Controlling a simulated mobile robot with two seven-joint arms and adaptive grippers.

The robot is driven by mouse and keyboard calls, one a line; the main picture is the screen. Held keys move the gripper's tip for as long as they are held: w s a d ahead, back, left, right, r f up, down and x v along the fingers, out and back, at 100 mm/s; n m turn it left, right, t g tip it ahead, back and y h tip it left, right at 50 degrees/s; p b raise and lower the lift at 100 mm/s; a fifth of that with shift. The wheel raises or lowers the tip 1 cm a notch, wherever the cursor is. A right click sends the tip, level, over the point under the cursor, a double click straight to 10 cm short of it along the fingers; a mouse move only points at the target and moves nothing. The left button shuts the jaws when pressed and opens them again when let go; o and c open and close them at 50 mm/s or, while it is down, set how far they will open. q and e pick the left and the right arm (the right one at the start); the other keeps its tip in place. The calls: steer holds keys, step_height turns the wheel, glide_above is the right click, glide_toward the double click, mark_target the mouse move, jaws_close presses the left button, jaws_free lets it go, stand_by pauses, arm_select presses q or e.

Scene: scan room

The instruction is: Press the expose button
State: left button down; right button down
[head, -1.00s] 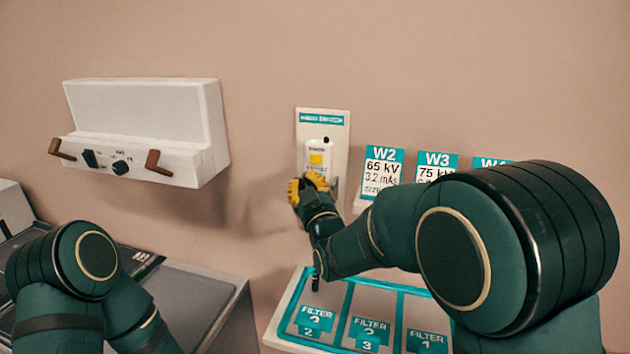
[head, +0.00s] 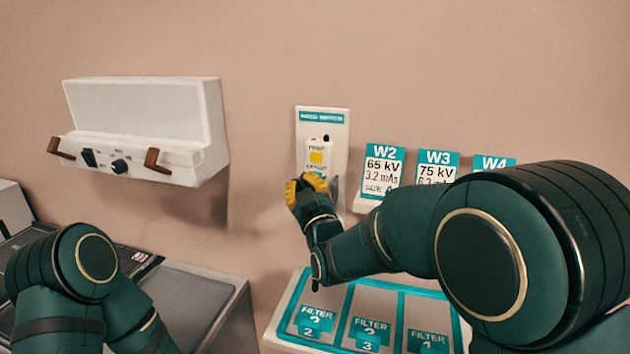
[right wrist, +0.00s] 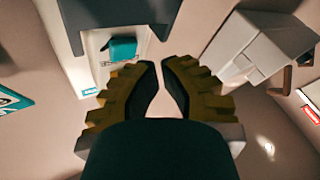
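The hand switch (head: 319,147) is a small white unit with a yellow square button (head: 316,157), mounted on a pale wall plate (head: 340,138) with a teal label on top. The lettering on it is too small to read surely. My right gripper (head: 320,181), with yellow fingers, is just below the button in the head view; contact cannot be told. In the right wrist view its fingertips (right wrist: 159,64) nearly meet, with nothing seen between them. The plate (right wrist: 90,70) shows behind the fingers there, and the button cannot be made out. My left gripper is out of view.
A white wall box (head: 150,110) with brown handles is at left. Cards, including W2 (head: 384,170) and W3 (head: 437,167), stand right of the plate. A filter tray (head: 290,320) lies below my right arm. A grey-topped counter (head: 185,295) is at lower left.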

steer(key=shift+s+a, duration=0.1)
steer(key=shift+s, duration=0.15)
steer(key=s, duration=0.1)
steer(key=s+a, duration=0.1)
steer(key=s, duration=0.1)
steer(key=s+b, duration=0.1)
steer(key=shift+s+a, duration=0.25)
steer(key=shift+s, duration=0.05)
stand_by(1.5)
